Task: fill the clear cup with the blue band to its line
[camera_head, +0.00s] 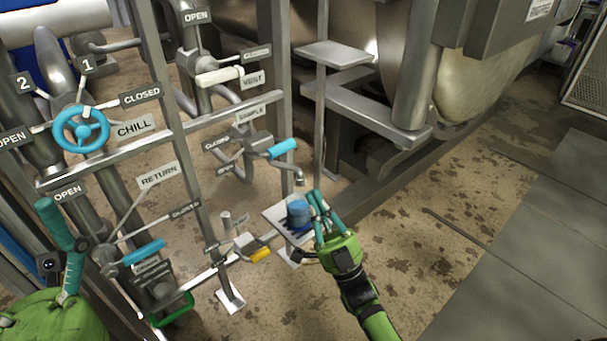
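The cup (298,212), showing blue, stands upright on a small grey shelf (274,216), under a short spout (299,181). Its fill line and contents are too small to make out. My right gripper (318,197) is just right of the cup, its teal fingers pointing up the picture and close together. I cannot tell whether they touch the cup. The sample valve (258,143) above has a light blue lever (283,148) pointing right, away from its "CLOSED" plate. My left gripper (62,230) is at the lower left, away from the cup; its finger opening is unclear.
A metal step (335,54) stands behind the spout. Open floor lies to the right.

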